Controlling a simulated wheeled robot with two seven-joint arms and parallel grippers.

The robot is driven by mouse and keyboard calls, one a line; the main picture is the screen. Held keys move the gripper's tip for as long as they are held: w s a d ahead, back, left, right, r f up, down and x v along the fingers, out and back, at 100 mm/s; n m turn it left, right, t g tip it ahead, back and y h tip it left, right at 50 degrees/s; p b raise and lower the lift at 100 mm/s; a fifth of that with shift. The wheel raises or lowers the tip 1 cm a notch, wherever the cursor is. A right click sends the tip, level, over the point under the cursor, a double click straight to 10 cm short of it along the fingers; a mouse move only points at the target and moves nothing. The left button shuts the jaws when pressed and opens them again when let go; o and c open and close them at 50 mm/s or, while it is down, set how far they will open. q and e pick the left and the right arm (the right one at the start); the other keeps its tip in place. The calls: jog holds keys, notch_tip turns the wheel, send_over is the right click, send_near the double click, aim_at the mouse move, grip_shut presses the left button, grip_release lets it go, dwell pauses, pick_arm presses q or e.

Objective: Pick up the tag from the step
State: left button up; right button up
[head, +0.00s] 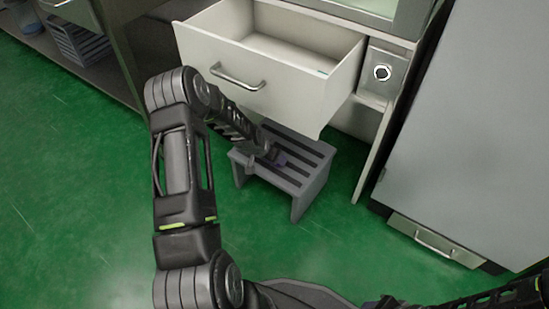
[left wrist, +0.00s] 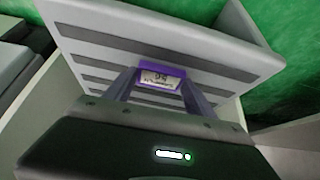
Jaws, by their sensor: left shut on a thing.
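The grey slatted step (head: 303,200) stands on the green floor under an open drawer. The tag (left wrist: 161,77) is a small card with a purple frame and dark print on a pale face. In the left wrist view it sits between the two fingers of my left gripper (left wrist: 160,84), which is shut on it, with the slats of the step (left wrist: 215,55) behind. In the head view my left gripper (head: 270,156) is at the top of the step, and a bit of purple shows there. I cannot tell whether the tag still touches the step. My right gripper is out of the frames.
The open drawer (head: 290,98) juts out above the step, close to my left forearm. A grey cabinet door (head: 455,130) stands at the right, with a low handled panel (head: 435,240) below it. A shelf with a grey rack (head: 78,40) is at upper left. Green floor lies clear at left.

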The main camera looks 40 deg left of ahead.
pick_arm(q)
jog(key=c, duration=0.5)
jog(key=shift+r, duration=0.1)
jog(key=shift+r+p, duration=0.55)
jog(key=shift+r, duration=0.3)
notch_tip(320, 180, up, 2)
jog(key=shift+r+p, duration=0.1)
jog(key=shift+p, duration=0.45)
jog(key=s+p, duration=0.4)
jog(key=s, duration=1.4)
jog(key=shift+d+f, duration=0.25)
jog(key=shift+f, duration=0.05)
